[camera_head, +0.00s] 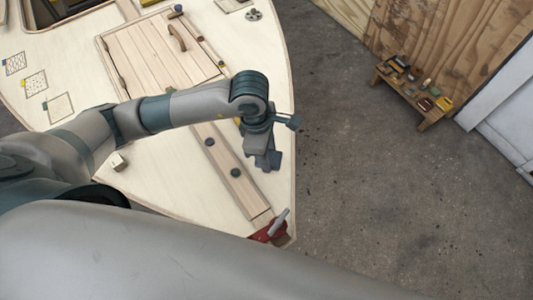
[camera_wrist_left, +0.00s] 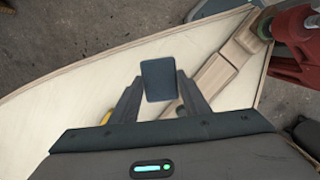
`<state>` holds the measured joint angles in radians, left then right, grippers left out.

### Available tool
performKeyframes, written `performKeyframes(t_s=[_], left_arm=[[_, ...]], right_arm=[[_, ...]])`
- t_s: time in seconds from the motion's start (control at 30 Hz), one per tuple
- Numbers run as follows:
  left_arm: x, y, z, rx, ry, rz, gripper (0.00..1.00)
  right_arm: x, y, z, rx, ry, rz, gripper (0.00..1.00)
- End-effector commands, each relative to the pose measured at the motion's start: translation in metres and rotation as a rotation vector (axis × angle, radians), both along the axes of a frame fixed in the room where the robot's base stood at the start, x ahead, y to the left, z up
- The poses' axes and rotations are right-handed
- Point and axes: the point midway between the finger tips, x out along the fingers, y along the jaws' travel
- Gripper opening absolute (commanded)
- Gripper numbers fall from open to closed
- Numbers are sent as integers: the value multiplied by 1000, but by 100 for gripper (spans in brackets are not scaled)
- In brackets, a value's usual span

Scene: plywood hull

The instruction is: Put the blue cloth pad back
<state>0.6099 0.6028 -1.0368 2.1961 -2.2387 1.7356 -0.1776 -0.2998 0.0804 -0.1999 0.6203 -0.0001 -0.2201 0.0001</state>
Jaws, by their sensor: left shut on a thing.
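The blue cloth pad (camera_wrist_left: 158,80) is a small dark blue-grey rectangle between the two fingertips of my left gripper (camera_wrist_left: 160,92) in the left wrist view. The gripper is shut on it, and pale plywood shows behind it. In the head view my left gripper (camera_head: 262,152) points down over the right side of the plywood deck, close to a wooden strip. The dark patch at its tip is the pad (camera_head: 269,162). I cannot tell whether the pad touches the deck. My right gripper is not in view.
A red clamp-like tool (camera_head: 268,232) sits at the deck's lower corner. A planked hatch (camera_head: 155,55) with a handle lies farther back. A low bench (camera_head: 412,92) with small items stands on the open grey floor (camera_head: 370,190).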

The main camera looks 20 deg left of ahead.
Motion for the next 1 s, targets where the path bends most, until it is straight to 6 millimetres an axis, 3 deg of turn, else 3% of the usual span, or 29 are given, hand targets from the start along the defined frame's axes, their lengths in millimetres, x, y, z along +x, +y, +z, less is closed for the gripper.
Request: performKeyframes(t_s=[0.2,0.57,1.0], left_arm=[[12,7,-8,-1,0,-1,21],[11,7,-11,-1,1,0,21],[11,8,-49,-1,0,0,21]], right_arm=[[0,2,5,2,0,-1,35],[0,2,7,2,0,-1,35],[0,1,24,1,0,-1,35]])
